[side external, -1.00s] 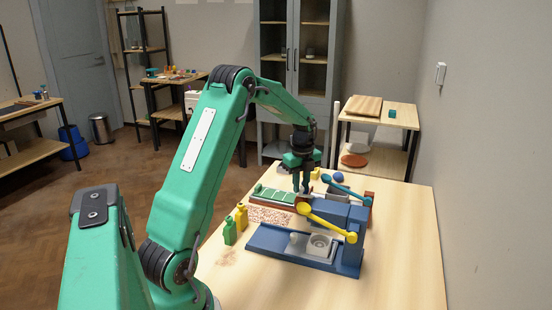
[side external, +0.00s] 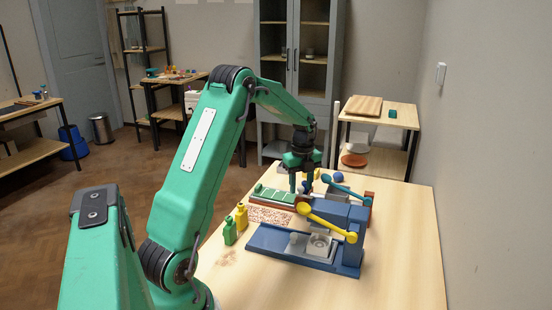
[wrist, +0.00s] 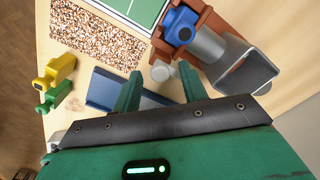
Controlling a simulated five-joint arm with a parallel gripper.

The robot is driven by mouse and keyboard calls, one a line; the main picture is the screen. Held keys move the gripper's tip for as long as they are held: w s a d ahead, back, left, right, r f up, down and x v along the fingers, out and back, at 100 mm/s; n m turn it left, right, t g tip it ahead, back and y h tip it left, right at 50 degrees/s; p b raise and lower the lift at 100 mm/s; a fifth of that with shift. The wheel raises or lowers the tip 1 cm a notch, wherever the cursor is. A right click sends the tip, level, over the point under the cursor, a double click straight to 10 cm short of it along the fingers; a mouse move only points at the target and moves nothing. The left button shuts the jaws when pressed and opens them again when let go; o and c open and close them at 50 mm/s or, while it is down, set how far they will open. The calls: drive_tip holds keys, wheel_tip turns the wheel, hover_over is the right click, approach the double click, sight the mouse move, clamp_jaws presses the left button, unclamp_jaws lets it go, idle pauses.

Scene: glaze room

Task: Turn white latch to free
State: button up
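A small white round piece (wrist: 160,71), which looks like the white latch, sits beside the red-brown fixture (wrist: 205,28) in the wrist view. I cannot make out which way it is turned. In the side view I cannot pick it out around the fingers. My gripper (wrist: 158,88) is open and empty, with one green finger on each side of the white piece in the picture. I cannot tell how high the fingertips are above it. In the side view my gripper (side external: 301,184) is over the far part of the table, behind the yellow lever (side external: 328,221).
A teal lever (side external: 346,188) is to the right. A yellow bottle (side external: 242,216) and a green bottle (side external: 229,231) stand left of the speckled mat (wrist: 100,36). The front tabletop (side external: 330,291) is clear.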

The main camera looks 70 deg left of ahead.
sight(301, 188)
drive_tip(key=shift+r, duration=0.1)
drive_tip(key=shift+r, duration=3.85)
